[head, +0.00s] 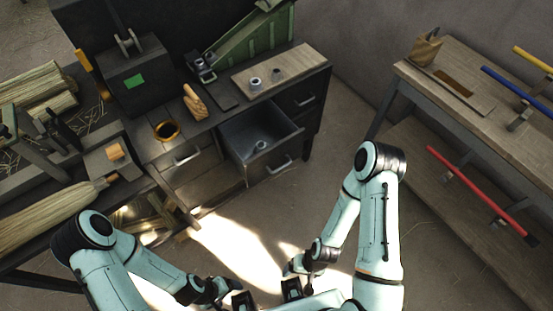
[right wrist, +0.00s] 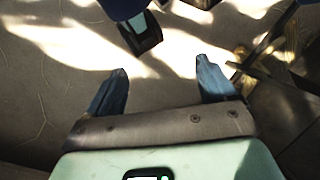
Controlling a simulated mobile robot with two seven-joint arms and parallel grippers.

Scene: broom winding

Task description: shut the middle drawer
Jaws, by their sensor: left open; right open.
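The middle drawer (head: 290,146) stands pulled out from the dark workbench, between a left drawer (head: 187,156) and a right drawer (head: 308,97) that look shut. It has a grey metal inside, a bar handle (head: 281,166) on its front, and a small ring-like part (head: 261,146) lying in it. My left gripper (head: 242,301) is open at the bottom edge of the head view, below and apart from the drawer. My right gripper (head: 291,289) is open close beside it, also apart from the drawer. In the right wrist view its spread fingers (right wrist: 160,88) have only floor between them.
The bench top holds a wooden board (head: 275,72) with small rings, a green ramp-shaped fixture (head: 250,42) and a dark box (head: 135,75). Broom straw (head: 50,218) lies at the left. A side table (head: 490,90) with coloured handles stands right. Floor before the drawer is clear.

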